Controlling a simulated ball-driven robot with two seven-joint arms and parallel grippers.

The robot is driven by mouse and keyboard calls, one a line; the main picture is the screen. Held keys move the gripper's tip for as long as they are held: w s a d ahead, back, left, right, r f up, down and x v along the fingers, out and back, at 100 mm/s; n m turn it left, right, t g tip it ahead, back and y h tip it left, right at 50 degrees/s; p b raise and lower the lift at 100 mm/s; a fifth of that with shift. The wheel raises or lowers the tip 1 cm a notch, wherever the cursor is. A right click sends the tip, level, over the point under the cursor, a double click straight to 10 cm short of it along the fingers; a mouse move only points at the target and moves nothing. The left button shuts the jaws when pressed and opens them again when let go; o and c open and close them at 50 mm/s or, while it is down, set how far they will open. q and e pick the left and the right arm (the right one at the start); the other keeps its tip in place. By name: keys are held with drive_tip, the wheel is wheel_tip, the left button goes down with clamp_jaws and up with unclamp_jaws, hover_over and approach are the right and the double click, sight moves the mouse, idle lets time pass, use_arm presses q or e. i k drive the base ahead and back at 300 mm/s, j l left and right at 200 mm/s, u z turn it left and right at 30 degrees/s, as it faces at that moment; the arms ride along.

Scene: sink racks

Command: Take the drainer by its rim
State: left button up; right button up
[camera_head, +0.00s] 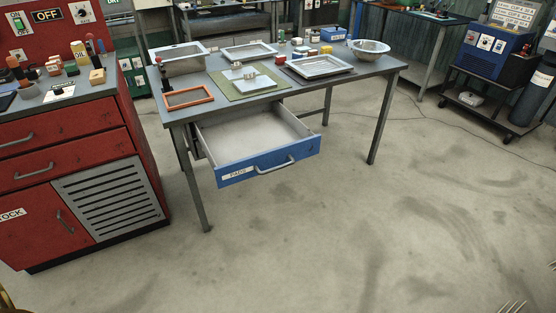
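A round metal bowl-shaped drainer (370,48) with a wide pale rim stands at the back right of the grey table (374,68). It looks upright, and the rim facing me is unobstructed. Any holes in it are too small to make out. Neither of my grippers can be made out near the drainer or the table. Pale prong-like shapes show at the lower right edge of the view, too cut off to identify.
A drawer (268,163) with a blue front hangs open below the table and looks empty. Metal trays (320,66), an orange frame (188,97) and small boxes share the tabletop. A red cabinet (75,165) stands left. The floor at the right front is clear.

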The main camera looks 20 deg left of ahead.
sight(312, 68)
drive_tip(key=i+z, duration=0.15)
drive_tip(key=i, duration=0.4)
drive_tip(key=i+l, duration=0.1)
drive_tip(key=i, duration=1.6)
drive_tip(key=i+l+u, duration=0.2)
drive_tip(key=i+u, duration=0.2)
drive_tip(key=i, duration=0.15)
drive_tip(key=i+l+u, duration=0.4)
drive_tip(key=i+j, duration=0.05)
drive_tip(key=i, duration=0.1)
